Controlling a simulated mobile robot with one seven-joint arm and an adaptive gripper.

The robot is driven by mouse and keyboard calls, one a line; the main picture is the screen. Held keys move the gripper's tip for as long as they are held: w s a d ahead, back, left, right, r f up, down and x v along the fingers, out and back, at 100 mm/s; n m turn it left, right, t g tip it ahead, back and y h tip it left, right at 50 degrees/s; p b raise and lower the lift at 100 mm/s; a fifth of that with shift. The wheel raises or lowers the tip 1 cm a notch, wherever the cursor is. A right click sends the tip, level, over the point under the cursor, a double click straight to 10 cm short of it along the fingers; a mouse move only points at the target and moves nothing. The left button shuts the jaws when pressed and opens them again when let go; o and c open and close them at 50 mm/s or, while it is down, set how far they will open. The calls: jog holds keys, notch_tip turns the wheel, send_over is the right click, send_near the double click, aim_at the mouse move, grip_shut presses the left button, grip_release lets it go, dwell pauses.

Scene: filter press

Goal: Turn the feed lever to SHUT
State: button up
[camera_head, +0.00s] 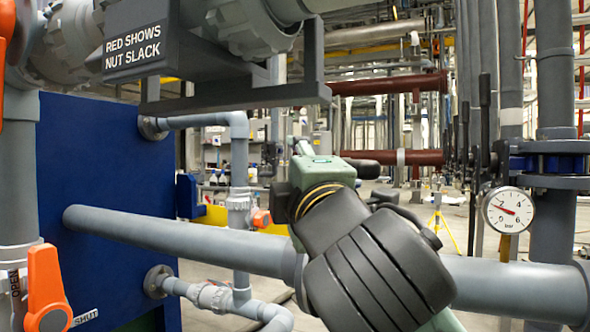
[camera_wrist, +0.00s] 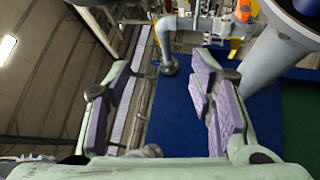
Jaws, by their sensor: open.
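An orange lever (camera_head: 47,285) sits on a grey vertical pipe at the lower left of the head view. Its handle points up, beside the OPEN label (camera_head: 15,285); the SHUT label (camera_head: 86,317) is to the right of its lower end. I take it for the feed lever, but no label names it. My gripper (camera_wrist: 160,85) is open in the wrist view, with a wide empty gap between its purple-padded fingers. In the head view my gripper is near the middle, well right of the lever and apart from it; its fingertips are largely hidden.
A grey horizontal pipe (camera_head: 170,236) runs from the blue panel (camera_head: 110,180) behind my arm. A dark frame with a RED SHOWS NUT SLACK sign (camera_head: 135,47) hangs above. A pressure gauge (camera_head: 507,210) is at right. Another orange handle (camera_head: 6,18) shows partly at top left.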

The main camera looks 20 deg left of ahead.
jog(key=v, duration=0.8)
jog(key=shift+s+d+b, duration=0.25)
jog(key=shift+s+b, duration=0.05)
jog(key=shift+b, duration=0.05)
jog(key=shift+f, duration=0.1)
